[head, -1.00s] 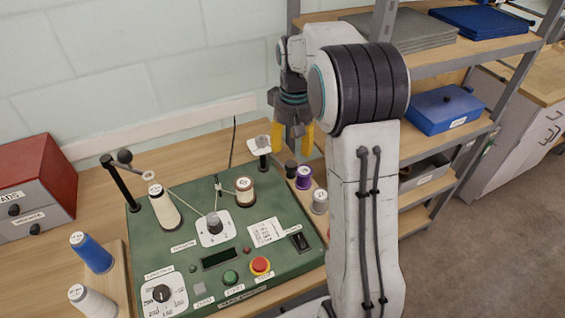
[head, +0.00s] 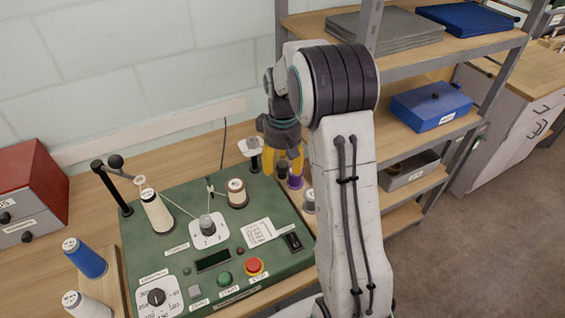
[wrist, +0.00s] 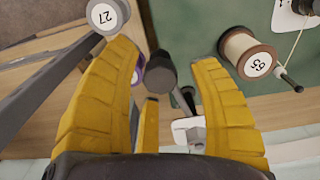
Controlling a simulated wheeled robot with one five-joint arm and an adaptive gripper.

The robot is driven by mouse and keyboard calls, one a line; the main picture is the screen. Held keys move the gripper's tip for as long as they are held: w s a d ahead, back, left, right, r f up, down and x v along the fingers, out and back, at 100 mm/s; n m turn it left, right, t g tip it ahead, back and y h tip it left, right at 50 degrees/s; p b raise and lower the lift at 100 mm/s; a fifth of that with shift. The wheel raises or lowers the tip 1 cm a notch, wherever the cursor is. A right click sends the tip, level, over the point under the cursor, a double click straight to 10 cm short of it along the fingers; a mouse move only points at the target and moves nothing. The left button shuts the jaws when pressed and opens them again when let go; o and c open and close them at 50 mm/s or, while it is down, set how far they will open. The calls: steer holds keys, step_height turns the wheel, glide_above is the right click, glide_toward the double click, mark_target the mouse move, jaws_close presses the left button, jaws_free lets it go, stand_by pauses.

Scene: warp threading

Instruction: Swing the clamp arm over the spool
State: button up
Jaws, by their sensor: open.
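A dark, round-ended arm (wrist: 155,72), which looks like the clamp arm, lies between my fingers in the wrist view. Its knob (head: 282,171) shows near the machine's back right corner in the head view. A brown-and-cream spool marked 65 (wrist: 248,53) stands to its right in the wrist view; the arm is not over it. The same spool (head: 237,193) is left of my gripper in the head view. My gripper (wrist: 158,85) is open, its yellow fingers on either side of the dark arm. I cannot tell whether they touch it. My arm hides part of the machine's right side.
A purple spool (head: 296,182) and a grey spool (head: 309,200) stand close beside my gripper. A post with a white plate (head: 250,147) is just left. A tall white spool (head: 156,212) stands farther left. Shelves (head: 400,180) rise at right.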

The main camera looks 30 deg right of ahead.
steer(key=shift+o, duration=0.2)
steer(key=shift+f, duration=0.1)
jaws_close()
stand_by(0.5)
